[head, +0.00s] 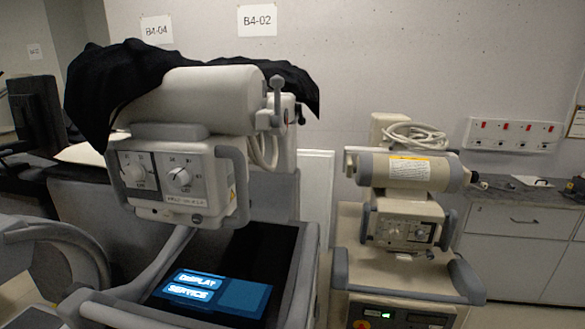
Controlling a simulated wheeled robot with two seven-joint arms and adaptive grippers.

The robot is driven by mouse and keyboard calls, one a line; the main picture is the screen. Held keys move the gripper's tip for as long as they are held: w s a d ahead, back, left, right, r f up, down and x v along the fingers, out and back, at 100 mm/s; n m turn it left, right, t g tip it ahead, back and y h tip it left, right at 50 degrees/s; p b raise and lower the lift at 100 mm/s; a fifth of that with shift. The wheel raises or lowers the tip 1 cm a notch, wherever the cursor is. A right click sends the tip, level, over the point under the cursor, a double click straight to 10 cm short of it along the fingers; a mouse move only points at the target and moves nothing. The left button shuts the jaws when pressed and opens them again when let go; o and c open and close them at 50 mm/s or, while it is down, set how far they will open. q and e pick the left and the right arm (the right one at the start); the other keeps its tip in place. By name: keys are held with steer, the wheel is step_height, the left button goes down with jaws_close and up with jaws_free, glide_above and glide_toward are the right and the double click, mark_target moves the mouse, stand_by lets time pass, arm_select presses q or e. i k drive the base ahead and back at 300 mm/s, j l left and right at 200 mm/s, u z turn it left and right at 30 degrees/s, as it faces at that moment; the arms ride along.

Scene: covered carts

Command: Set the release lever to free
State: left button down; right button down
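A covered cart stands at the left, with a cream tube head (205,92) partly under a black cloth (112,80). At the tube head's right end, a small grey lever with a rounded knob (277,84) stands roughly upright. I cannot read any marking for its positions, so I cannot tell whether it is the release lever. Below the tube head is a control box (170,180) with two dials and grey side handles. Neither of my grippers is in view.
A lit screen (215,292) reading DISPLAY and SERVICE lies on the left cart. A second, uncovered cart (395,275) stands to the right, with its own tube head (405,168). A counter (520,190) with cabinets is at the far right. Wall signs (257,20) read B4-02 and B4-04.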

mark_target(302, 121)
steer(key=k+l+u, duration=0.2)
steer(key=u, duration=0.25)
steer(key=k+l+u, duration=0.15)
steer(key=u, duration=0.25)
steer(key=k, duration=0.05)
